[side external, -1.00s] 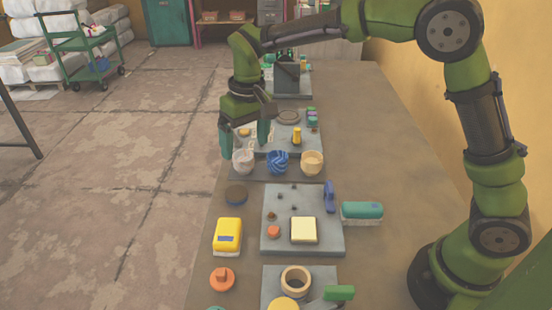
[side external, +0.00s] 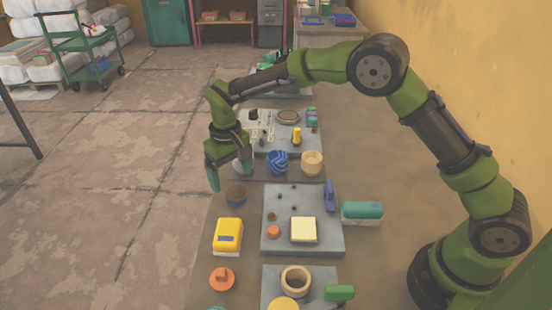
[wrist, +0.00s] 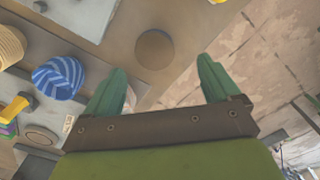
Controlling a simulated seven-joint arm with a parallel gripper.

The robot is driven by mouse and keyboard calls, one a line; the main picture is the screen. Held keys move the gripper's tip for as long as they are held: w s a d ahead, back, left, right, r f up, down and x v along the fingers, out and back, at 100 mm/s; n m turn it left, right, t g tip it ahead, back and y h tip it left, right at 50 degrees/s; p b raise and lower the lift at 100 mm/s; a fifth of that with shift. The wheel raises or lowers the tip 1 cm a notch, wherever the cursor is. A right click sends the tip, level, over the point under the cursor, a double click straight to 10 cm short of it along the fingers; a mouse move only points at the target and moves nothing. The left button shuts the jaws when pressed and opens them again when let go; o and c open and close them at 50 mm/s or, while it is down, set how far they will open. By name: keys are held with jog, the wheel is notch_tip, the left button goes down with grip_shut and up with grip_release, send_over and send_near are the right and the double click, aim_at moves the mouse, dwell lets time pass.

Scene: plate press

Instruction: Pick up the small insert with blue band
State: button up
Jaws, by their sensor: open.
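My gripper (side external: 231,180) is open and empty, fingers pointing down, above the left edge of the table. A round brown disc (side external: 236,194) lies on the table just below and in front of the fingers. In the wrist view the disc (wrist: 155,50) shows ahead, between the lines of the open fingertips (wrist: 162,72). No small insert with a blue band can be made out for certain.
A blue-and-white striped cup (side external: 278,162) and a cream cup (side external: 312,163) stand right of my gripper; another is partly hidden behind a finger. A grey plate (side external: 330,241) holds a pale square block (side external: 304,230) and small pegs.

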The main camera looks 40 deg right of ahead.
aim_at(236, 192)
jog(key=shift+d+f, duration=0.2)
jog(key=shift+f, duration=1.25)
jog(key=shift+d+f, duration=0.15)
jog(key=shift+f, duration=1.3)
jog(key=c, duration=1.4)
